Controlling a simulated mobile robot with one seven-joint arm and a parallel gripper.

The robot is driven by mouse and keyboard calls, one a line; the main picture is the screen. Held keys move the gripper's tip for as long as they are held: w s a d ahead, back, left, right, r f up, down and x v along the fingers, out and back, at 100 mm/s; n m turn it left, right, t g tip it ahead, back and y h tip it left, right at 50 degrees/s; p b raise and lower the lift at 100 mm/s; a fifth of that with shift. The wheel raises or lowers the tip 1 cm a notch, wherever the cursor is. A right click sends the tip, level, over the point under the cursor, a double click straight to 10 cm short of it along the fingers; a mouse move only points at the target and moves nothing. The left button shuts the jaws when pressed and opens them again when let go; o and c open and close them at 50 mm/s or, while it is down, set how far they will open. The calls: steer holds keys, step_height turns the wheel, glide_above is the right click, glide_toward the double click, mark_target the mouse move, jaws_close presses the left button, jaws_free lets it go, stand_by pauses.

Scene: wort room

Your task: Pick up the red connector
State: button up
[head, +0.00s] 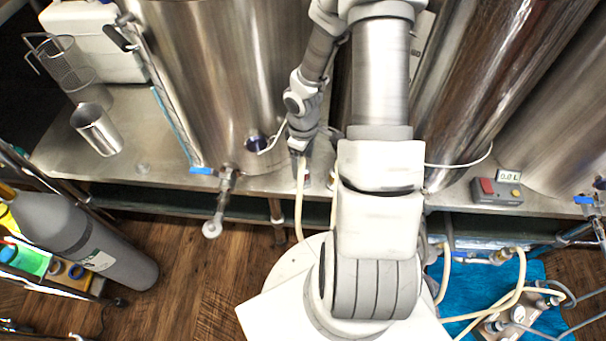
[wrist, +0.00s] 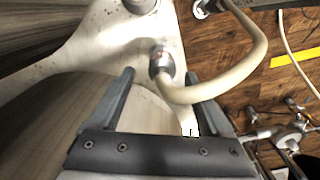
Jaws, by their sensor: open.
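No plainly red connector shows in either view. In the wrist view a metal hose fitting (wrist: 161,63), with a faint reddish mark on its face, sits on the end of a cream hose (wrist: 245,78). My gripper (wrist: 160,73) is open, its two fingers on either side of the fitting in the picture; I cannot tell the gap in depth. In the head view my gripper (head: 301,160) is small and partly hidden by my arm, low before the steel vessels by the bench edge. The cream hose (head: 299,205) hangs down below it.
Large steel vessels (head: 215,80) stand on the steel bench (head: 150,180). A valve with a blue handle (head: 202,171) juts over the front edge. A grey box with a red switch (head: 497,192) lies right. A steel cup (head: 97,129) stands left, a gas cylinder (head: 85,240) below.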

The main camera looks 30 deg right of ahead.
mark_target(303, 173)
step_height(303, 173, down, 4)
steer(key=shift+s+a+r+b, duration=0.1)
steer(key=shift+a+b, duration=0.05)
steer(key=shift+b, duration=0.6)
steer(key=shift+r, duration=0.1)
jaws_close()
